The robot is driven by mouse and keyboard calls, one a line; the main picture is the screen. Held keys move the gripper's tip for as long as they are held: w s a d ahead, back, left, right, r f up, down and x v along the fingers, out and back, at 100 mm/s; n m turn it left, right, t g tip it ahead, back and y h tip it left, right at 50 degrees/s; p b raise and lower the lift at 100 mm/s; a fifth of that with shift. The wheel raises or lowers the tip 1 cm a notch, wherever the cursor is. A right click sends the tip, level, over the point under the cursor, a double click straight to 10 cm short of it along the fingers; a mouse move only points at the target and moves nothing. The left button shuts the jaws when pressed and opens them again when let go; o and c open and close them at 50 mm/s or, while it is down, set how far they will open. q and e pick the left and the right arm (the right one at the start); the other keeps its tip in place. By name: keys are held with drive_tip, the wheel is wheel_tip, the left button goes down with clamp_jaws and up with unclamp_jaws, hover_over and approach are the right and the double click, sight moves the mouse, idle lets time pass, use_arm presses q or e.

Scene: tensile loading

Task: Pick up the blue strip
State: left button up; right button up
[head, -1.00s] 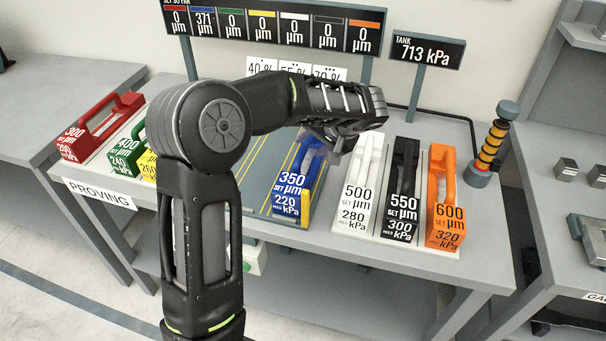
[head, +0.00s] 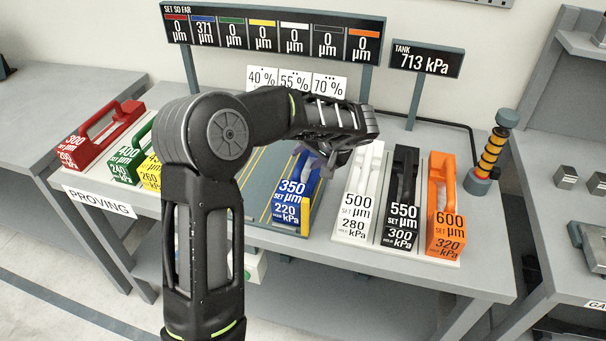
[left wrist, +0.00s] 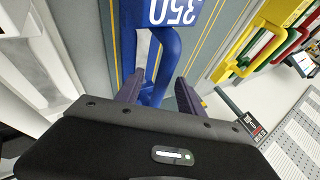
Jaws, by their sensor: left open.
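The blue strip (head: 291,204), marked 350 µm and 220 kPa, stands in the grey lined bay on the proving bench, with its raised blue handle partly hidden by my left gripper. My left gripper (head: 328,157) is over the handle's far part in the head view. In the left wrist view the blue handle (left wrist: 166,50) runs between the two open purple fingers (left wrist: 158,90). Whether a finger touches the handle I cannot tell. My right gripper is in neither view.
White (head: 356,214), black (head: 402,215) and orange (head: 444,222) strips stand close on the right. Red (head: 88,145), green (head: 128,160) and yellow (head: 150,174) strips stand on the left. A display board (head: 277,34) rises behind, beside a tank sign (head: 427,59).

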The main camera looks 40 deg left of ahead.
use_arm(q)
drive_tip(key=shift+a+f, duration=0.15)
drive_tip(key=shift+a, duration=0.05)
drive_tip(key=p+x, duration=0.2)
drive_tip(key=x, duration=0.3)
drive_tip(key=shift+s, duration=0.15)
drive_tip(key=shift+c, duration=0.3)
clamp_jaws()
idle(1.2)
